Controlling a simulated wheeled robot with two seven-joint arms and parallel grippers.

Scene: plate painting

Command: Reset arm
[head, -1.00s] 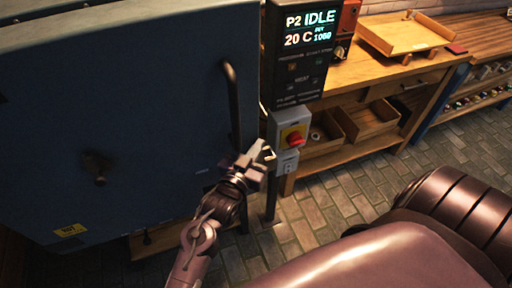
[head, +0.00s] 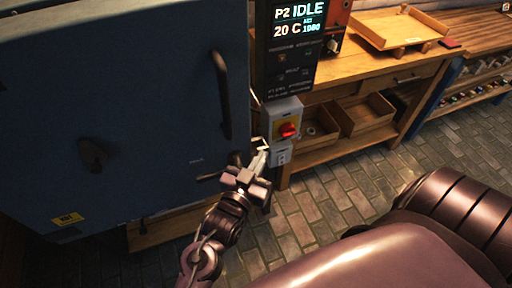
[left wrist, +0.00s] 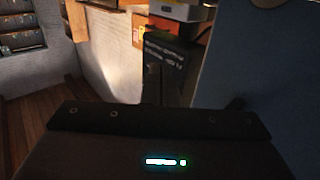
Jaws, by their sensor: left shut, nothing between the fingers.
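My left gripper (head: 262,150) is in the middle of the head view, in front of the kiln controls. It is shut and holds nothing. The left wrist view shows a dark panel (left wrist: 170,65) ahead and the blue surface (left wrist: 250,80) at right. My right gripper is in neither view.
A display reading P2 IDLE (head: 299,22) hangs above the switch. A wooden workbench (head: 365,65) with a wooden tray (head: 401,30) on top and open boxes below stands behind at right. Brick-paved floor (head: 335,195) is clear between the bench and my body.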

